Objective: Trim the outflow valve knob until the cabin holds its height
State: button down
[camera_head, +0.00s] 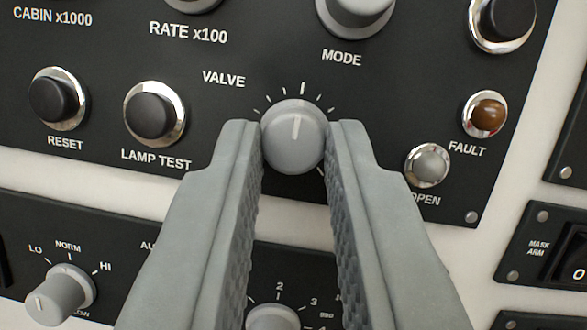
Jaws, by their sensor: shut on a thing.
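The outflow valve knob (295,138) is a grey round knob with a white pointer line, under the label VALVE on the black panel. Its pointer is close to upright, a little right of straight up, near the middle of the tick marks around it. My gripper (294,140) is shut on this knob, one finger on its left side and one on its right. The fingers hide part of the panel around and below the knob. The cabin height readout is not in view; only the label CABIN x1000 (52,17) shows at the top left.
RESET (57,98) and LAMP TEST (154,113) buttons sit left of the knob. The MODE knob (356,14) is above. A lower panel has a NORM selector knob (60,293).

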jog(key=m+h, duration=0.1)
jog(key=m, duration=0.1)
jog(key=m+h, duration=0.2)
jog(key=m, duration=0.1)
jog(key=m+h, duration=0.1)
jog(key=m, duration=0.2)
jog(key=shift+a, duration=0.25)
jog(key=shift+h, duration=0.4)
jog(key=c, duration=1.3)
grip_release()
jog(key=shift+s, duration=0.1)
jog(key=v, duration=1.7)
jog(key=shift+f, duration=0.25)
